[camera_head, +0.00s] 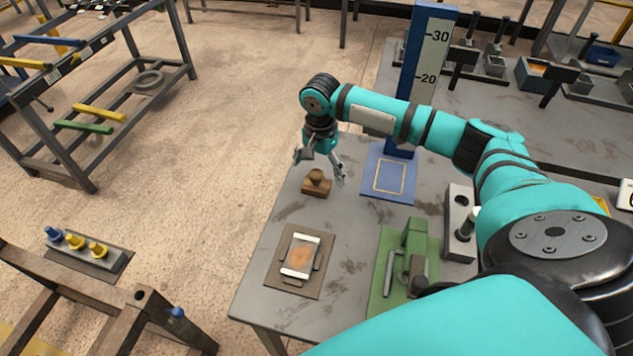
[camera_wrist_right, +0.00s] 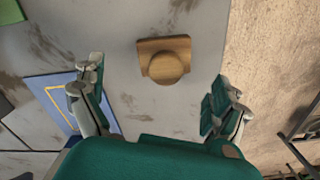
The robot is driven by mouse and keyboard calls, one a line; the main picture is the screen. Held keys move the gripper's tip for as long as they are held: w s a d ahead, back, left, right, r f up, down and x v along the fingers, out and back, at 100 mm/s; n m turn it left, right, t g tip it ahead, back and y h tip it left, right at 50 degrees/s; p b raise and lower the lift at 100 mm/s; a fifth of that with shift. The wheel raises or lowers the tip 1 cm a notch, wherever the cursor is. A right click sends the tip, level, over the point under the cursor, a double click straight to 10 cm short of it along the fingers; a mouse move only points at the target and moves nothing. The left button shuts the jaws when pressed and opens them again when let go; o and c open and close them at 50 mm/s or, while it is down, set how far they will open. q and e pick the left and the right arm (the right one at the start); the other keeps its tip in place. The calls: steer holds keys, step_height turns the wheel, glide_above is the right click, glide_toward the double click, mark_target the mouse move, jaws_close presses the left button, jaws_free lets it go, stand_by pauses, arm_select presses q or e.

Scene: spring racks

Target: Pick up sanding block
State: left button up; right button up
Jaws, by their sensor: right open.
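The sanding block (camera_head: 316,187) is a brown wooden block with a round knob on top. It sits on the grey table (camera_head: 350,215) near its left edge in the head view. In the right wrist view the sanding block (camera_wrist_right: 164,58) lies ahead of the fingertips, roughly midway between them. My right gripper (camera_head: 322,168) is open and empty, above and just behind the block in the head view. Its two spread fingers also show in the right wrist view (camera_wrist_right: 160,95). They appear apart from the block. My left gripper is not in view.
A blue base plate (camera_head: 376,189) with a tall scale column (camera_head: 425,70) stands right of the block. A brown board (camera_head: 273,275) with a white framed piece (camera_head: 300,256) lies in front. A green fixture (camera_head: 388,300) stands at front right. The table around the block is clear.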

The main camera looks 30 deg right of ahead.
mark_target(317, 173)
steer(key=f, duration=0.2)
steer(key=a+f, duration=0.1)
steer(key=f, duration=0.1)
steer(key=shift+w+p, duration=0.1)
steer(key=shift+p, duration=0.2)
steer(key=c, duration=1.3)
steer(key=shift+c, duration=0.2)
